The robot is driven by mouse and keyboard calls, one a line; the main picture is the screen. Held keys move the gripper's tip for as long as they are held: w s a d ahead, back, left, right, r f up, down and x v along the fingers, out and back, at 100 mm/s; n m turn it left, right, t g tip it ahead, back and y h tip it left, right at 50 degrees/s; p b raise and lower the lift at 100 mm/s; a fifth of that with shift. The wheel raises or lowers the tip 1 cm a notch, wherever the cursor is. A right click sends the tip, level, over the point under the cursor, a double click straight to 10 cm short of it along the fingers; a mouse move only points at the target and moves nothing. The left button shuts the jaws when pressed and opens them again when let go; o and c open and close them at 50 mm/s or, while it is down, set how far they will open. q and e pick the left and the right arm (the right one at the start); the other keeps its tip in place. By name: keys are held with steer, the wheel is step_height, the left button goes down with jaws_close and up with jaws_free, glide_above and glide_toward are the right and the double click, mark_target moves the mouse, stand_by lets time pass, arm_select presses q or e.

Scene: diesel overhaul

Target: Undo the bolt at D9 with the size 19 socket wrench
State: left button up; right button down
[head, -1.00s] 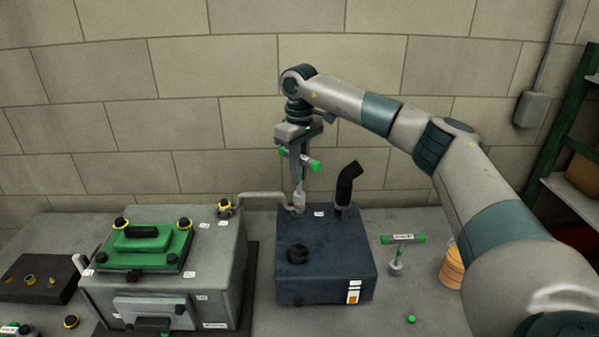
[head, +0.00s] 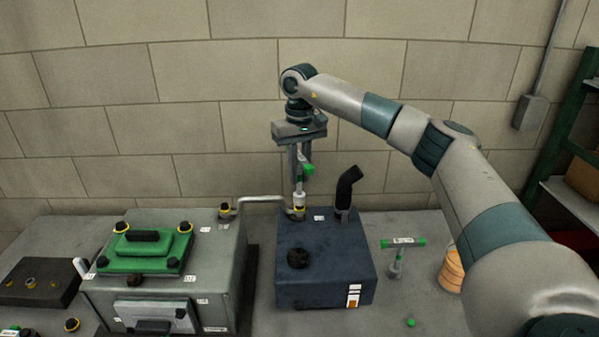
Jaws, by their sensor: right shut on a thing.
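My right gripper (head: 300,168) points down above the back left corner of the dark blue box and is shut on a T-handle socket wrench (head: 308,169) with green handle ends. The wrench stands upright, with its pale socket (head: 299,199) directly over a dark bolt with a yellow ring (head: 297,214) at the right end of the grey pipe. I cannot tell how far the socket sits on the bolt. The labels are too small to read, so I cannot confirm D9 or size 19. My left gripper is not in view.
The blue box (head: 325,262) carries a black bent hose (head: 346,190) and a black knob (head: 298,257). The pipe (head: 262,199) runs to the grey engine block (head: 220,270) with a green cover (head: 147,250). Another green-handled wrench (head: 403,242) stands right, near an orange stack (head: 453,270).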

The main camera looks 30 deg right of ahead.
steer(key=m, duration=0.7)
steer(key=shift+w, duration=0.1)
steer(key=m, duration=0.7)
steer(key=shift+m, duration=0.3)
steer(key=m, duration=1.3)
steer(key=shift+w+m, duration=0.1)
steer(key=shift+m, duration=0.3)
steer(key=shift+f, duration=0.1)
steer(key=shift+f+b, duration=0.35)
steer(key=shift+f, duration=0.35)
